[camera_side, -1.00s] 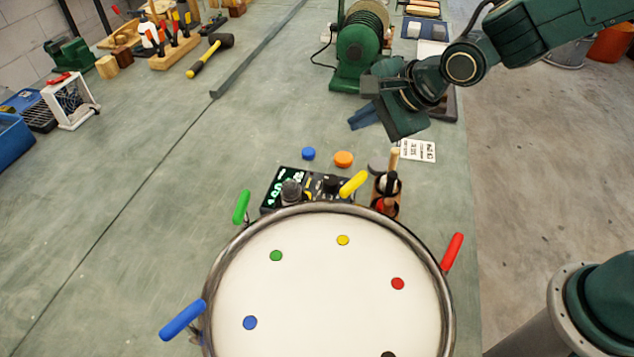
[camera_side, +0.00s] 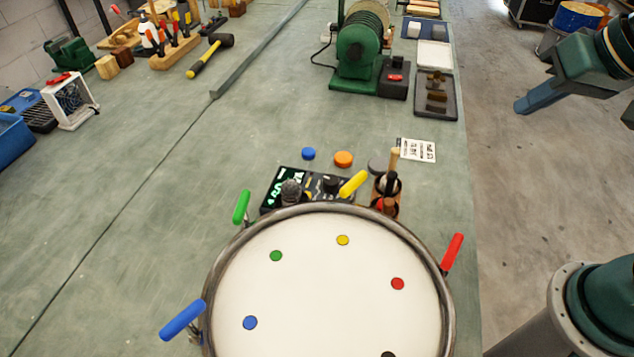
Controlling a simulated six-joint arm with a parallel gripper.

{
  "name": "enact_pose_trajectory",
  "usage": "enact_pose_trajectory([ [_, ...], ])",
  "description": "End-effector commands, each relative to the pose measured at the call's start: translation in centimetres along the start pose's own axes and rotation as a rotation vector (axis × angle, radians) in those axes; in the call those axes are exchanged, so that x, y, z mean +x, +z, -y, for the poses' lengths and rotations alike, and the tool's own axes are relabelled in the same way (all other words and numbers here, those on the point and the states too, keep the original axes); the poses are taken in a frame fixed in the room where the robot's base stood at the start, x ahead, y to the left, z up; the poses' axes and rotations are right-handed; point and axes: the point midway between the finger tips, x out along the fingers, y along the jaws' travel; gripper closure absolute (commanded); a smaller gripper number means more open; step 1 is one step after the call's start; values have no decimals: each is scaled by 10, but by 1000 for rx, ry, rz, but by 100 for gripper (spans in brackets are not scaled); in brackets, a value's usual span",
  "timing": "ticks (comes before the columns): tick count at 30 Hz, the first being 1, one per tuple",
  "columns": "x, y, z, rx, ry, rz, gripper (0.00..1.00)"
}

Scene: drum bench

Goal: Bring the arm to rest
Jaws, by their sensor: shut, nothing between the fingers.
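My gripper (camera_side: 530,102) is at the upper right, past the bench's right edge and above the concrete floor. Its blue fingers are shut with nothing between them. Most of my arm is cut off by the right edge of the picture. The drum (camera_side: 330,290) with a white head and several coloured dots stands at the bottom of the view, well apart from my gripper. Coloured handles, blue (camera_side: 183,320), green (camera_side: 241,207), yellow (camera_side: 353,184) and red (camera_side: 452,252), stand around its rim.
Behind the drum are a black box (camera_side: 318,182), a holder with a stick (camera_side: 387,192), blue (camera_side: 308,153) and orange (camera_side: 343,159) discs and a printed card (camera_side: 416,150). A green grinder (camera_side: 358,50) and a dark tray (camera_side: 436,95) stand farther back. The left bench middle is clear.

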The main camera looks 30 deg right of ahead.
Motion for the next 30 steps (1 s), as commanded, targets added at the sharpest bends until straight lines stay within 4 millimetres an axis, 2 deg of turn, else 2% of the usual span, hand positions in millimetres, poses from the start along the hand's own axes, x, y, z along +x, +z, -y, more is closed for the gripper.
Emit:
enact_pose_trajectory([
  [6,-25,30,-28,-223,35,21,100],
  [12,-36,46,-40,-347,51,41,100],
  [30,-37,50,-43,-375,54,48,100],
])
